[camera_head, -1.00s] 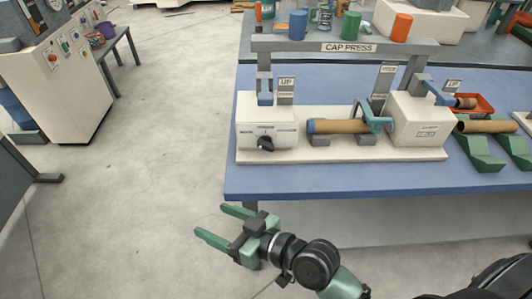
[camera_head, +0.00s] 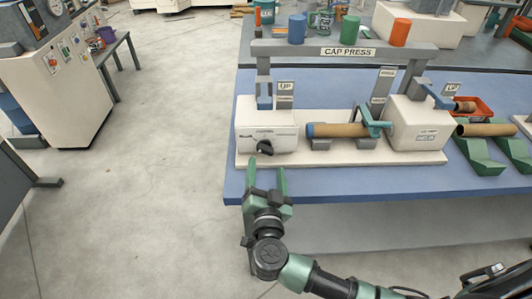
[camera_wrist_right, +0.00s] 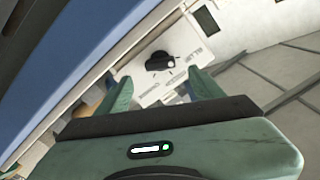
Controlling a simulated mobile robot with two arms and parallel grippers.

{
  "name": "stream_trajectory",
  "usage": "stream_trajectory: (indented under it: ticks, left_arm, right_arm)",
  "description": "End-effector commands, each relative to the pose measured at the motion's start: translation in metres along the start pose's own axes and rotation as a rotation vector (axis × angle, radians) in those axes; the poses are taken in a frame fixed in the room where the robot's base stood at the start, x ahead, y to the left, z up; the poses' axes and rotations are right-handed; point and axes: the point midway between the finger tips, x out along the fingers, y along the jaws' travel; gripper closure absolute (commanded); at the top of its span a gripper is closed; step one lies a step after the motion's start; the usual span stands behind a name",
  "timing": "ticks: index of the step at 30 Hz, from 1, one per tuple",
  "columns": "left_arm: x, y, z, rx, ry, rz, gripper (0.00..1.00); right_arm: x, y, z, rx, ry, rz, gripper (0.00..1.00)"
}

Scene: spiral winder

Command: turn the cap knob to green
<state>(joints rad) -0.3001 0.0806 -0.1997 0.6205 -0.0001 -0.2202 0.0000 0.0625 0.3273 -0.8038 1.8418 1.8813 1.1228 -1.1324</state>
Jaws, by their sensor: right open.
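The cap knob is a black knob (camera_head: 265,147) on the front of the white left box (camera_head: 266,131) of the cap press. In the right wrist view the knob (camera_wrist_right: 160,62) shows on its white panel, with small labels around it; one reads like BLUE. I cannot tell which label the knob points to. My right gripper (camera_head: 266,170) is open and empty, in front of and just below the knob, its green fingers pointing toward the press. In the wrist view the open fingers (camera_wrist_right: 161,84) sit either side below the knob, apart from it. My left gripper is not in view.
The cap press stands on a blue table (camera_head: 380,180). A brown tube (camera_head: 340,130) with a blue end lies on its supports. Blue (camera_head: 297,27), green (camera_head: 350,29) and orange (camera_head: 400,32) cylinders stand above. The floor left of the table is clear.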

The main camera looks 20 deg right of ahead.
Motion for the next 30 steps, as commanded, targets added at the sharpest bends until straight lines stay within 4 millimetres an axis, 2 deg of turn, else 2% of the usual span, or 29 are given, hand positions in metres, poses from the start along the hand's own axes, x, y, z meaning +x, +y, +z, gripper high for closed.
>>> stream_trajectory:
  ticks: [3,10,15,22,23,29,30]
  left_arm:
    - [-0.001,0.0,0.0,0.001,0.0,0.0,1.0]
    - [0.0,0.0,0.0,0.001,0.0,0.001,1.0]
    - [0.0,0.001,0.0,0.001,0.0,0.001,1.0]
    - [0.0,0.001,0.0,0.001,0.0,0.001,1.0]
    - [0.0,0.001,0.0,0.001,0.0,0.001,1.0]
    - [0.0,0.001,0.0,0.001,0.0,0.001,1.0]
    - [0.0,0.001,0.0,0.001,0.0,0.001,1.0]
  right_arm:
    - [0.022,-0.001,-0.003,0.0,0.006,-0.001,0.33]
    - [0.054,0.0,-0.002,0.0,0.004,-0.001,0.33]
    - [0.063,0.0,-0.001,0.001,0.002,-0.001,0.33]
    - [0.064,0.0,-0.001,0.002,0.002,-0.002,0.33]
    - [0.064,0.0,-0.001,0.002,0.002,-0.002,0.38]
    - [0.064,0.0,-0.001,0.002,0.002,-0.002,0.94]
    - [0.064,0.0,-0.001,0.002,0.002,-0.002,0.95]
